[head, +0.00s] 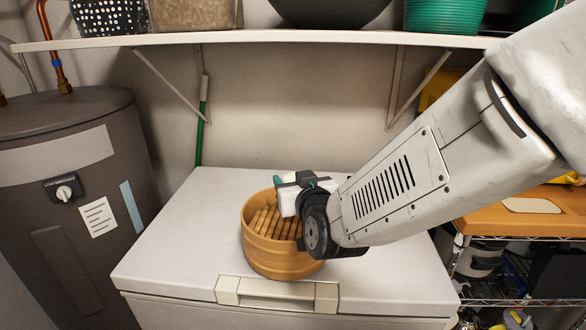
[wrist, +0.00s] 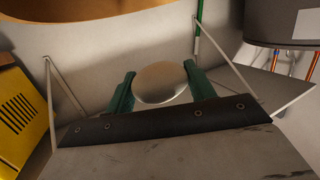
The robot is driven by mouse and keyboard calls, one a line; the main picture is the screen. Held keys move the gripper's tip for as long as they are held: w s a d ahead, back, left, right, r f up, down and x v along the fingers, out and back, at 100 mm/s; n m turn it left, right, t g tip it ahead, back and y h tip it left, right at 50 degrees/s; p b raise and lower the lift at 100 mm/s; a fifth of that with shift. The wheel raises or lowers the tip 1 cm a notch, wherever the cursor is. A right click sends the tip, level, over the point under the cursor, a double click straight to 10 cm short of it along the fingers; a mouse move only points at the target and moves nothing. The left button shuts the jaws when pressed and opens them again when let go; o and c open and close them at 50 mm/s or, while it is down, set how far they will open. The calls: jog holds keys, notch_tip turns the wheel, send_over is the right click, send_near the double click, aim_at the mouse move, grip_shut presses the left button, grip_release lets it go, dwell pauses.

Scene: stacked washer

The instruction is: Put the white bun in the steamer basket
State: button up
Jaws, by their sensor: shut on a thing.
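The steamer basket (head: 283,262) is a round, tan wooden basket with slats inside, standing on the white lid of a chest-like appliance. My gripper (head: 292,182) is over the basket's back right part, at about rim height or above; the exact height is hard to tell. In the wrist view, its green fingers (wrist: 160,88) are shut on the white bun (wrist: 161,84), a smooth, rounded, pale shape. I cannot make out the bun clearly in the head view, where my gripper and arm cover that area. Part of the basket's right side is hidden behind my wrist.
The white lid (head: 180,250) is clear around the basket. A grey water heater (head: 75,210) stands at left. A shelf (head: 290,40) with containers runs above, on brackets. A wooden-topped wire rack (head: 535,215) stands at right.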

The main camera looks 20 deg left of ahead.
jog(key=shift+a+f, duration=0.1)
jog(key=shift+f, duration=0.8)
jog(key=shift+s, duration=0.1)
jog(key=o, duration=1.1)
jog(key=shift+c, duration=0.2)
jog(key=v, duration=0.7)
jog(key=shift+s+d, duration=0.25)
jog(key=shift+s, duration=0.05)
jog(key=shift+r, duration=0.1)
